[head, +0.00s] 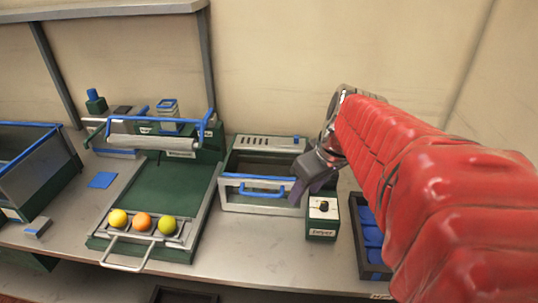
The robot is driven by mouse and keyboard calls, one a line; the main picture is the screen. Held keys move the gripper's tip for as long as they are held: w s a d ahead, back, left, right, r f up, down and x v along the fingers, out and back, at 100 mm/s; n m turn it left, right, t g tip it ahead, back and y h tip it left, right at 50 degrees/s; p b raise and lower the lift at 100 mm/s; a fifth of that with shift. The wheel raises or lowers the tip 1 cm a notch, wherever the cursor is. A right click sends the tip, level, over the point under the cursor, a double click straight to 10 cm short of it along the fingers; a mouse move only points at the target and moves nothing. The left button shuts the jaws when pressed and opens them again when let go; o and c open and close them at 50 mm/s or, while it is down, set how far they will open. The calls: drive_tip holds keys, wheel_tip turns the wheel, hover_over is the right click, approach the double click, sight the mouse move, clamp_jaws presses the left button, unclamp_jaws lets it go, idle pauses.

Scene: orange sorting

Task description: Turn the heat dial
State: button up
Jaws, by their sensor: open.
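The heat dial (324,207) is a small black knob on the white top of a small green box (321,232) with a label on its front. The box stands at the right front corner of a grey and green unit with a blue handle (262,190). My gripper (301,192) is open and empty. It hangs down from my red arm, above and a little left of the dial in the picture, apart from the knob as far as I can tell. The far side of the gripper is partly hidden.
A green tray (150,185) on the left holds a yellow, an orange and a yellow-green ball in front. A dark crate (373,262) with blue items stands right of the dial box, partly behind my arm. A clear-sided bin (40,170) is at far left. The table's front strip is free.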

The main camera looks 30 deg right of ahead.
approach(325, 203)
drive_tip(key=s+v, duration=0.1)
drive_tip(key=v, duration=0.4)
drive_tip(key=shift+w+d+n+t+y, duration=0.1)
drive_tip(key=shift+d+n+t+y, duration=0.2)
drive_tip(key=shift+d+n, duration=0.1)
drive_tip(key=x, duration=1.3)
drive_tip(key=shift+w+f, duration=0.1)
drive_tip(key=shift+f, duration=0.3)
drive_tip(key=shift+c, duration=0.4)
clamp_jaws()
